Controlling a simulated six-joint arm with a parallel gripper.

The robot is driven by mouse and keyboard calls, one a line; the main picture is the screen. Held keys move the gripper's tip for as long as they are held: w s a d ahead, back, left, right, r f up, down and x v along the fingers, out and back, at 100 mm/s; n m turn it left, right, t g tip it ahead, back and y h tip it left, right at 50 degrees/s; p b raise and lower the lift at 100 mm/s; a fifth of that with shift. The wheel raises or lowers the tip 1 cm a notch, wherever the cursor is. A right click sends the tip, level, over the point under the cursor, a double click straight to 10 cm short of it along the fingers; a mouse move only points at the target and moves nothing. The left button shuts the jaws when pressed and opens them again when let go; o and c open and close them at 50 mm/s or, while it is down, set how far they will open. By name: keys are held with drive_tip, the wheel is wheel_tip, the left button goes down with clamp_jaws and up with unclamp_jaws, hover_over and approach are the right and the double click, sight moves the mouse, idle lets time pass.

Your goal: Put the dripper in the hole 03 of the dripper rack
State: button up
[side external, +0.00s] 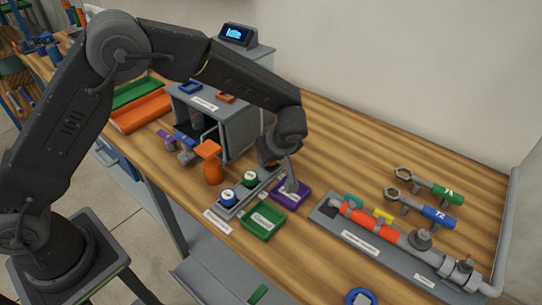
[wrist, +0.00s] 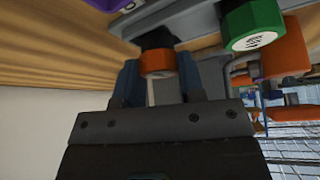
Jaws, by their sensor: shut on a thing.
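My gripper (wrist: 160,75) is shut on the dripper (wrist: 157,62), which has an orange band and a black end pointing away from the jaws. The dripper is at the grey dripper rack (wrist: 202,22); I cannot tell whether its end is in a hole or just short of one. In the side view my gripper (side external: 270,158) is low over the far end of the rack (side external: 222,212), and the dripper is hidden there. A blue-capped piece (side external: 228,198) and a green-capped piece (side external: 250,178) stand in the rack. Hole numbers are unreadable.
A purple tray (side external: 303,197) and a green tray (side external: 263,235) lie beside the rack. A grey pipe assembly (side external: 385,240) lies to the right.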

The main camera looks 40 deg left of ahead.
drive_tip(key=shift+f, duration=0.25)
drive_tip(key=shift+f, duration=0.15)
drive_tip(key=o, duration=1)
drive_tip(key=shift+c, duration=0.2)
